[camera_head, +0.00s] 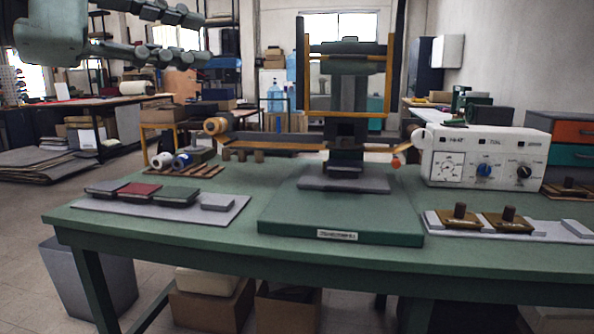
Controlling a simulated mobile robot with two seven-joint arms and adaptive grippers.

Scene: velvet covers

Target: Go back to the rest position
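My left gripper (207,39) is in the upper left of the head view, held high above the floor left of the green table (330,258). Its two long jointed fingers point right and stand well apart, with nothing between them. My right gripper is not in view. Three velvet covers lie in a row on a grey tray (232,209) at the table's left: a dark grey one (107,187), a red one (139,191) and a dark green one (176,196). A light grey block (217,202) lies beside them.
A press (345,120) stands mid-table on a green base (340,215). A white control box (484,157) is behind at right. Two brass stamps with knobs (459,211) (508,214) sit on a tray at front right. Rolls (182,160) lie at back left.

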